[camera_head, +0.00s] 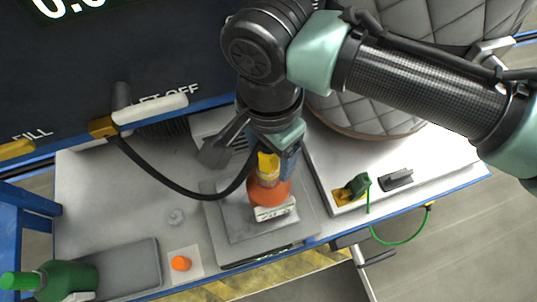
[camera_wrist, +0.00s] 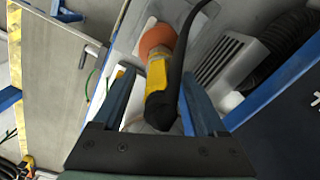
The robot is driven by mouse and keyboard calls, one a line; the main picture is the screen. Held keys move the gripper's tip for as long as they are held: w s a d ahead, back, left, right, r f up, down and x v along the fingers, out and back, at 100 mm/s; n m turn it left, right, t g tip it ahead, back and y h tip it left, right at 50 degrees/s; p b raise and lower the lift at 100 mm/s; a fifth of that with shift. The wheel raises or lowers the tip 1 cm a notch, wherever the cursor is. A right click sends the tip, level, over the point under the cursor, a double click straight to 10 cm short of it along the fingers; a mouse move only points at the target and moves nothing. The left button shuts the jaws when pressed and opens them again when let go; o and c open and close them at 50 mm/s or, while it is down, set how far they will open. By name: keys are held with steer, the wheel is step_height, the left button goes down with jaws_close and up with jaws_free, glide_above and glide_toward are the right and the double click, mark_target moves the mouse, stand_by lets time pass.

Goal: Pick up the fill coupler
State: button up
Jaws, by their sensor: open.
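The fill coupler (camera_head: 267,165), yellow with a black end, sits on top of the orange cylinder (camera_head: 268,191). A black hose (camera_head: 183,190) runs from it to the panel. In the wrist view, the coupler (camera_wrist: 157,75) lies between the two blue-grey fingers of my gripper (camera_wrist: 158,80), its black end nearest the palm. The gripper is open, with a finger on each side; gaps show, and I cannot tell whether either finger touches it. In the head view, my gripper (camera_head: 274,145) partly hides the coupler's top.
The orange cylinder stands on a grey scale plate (camera_head: 228,222). A green bottle (camera_head: 68,279) lies at the lower left, and an orange cap (camera_head: 180,263) sits nearby. A green clip (camera_head: 357,185) with a cable is on the right. The dark panel (camera_head: 60,85) stands behind.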

jaws_close()
stand_by(0.3)
steer(key=shift+r, duration=0.15)
step_height(320, 180, up, 10)
steer(key=shift+f, duration=0.25)
steer(key=shift+r, duration=0.1)
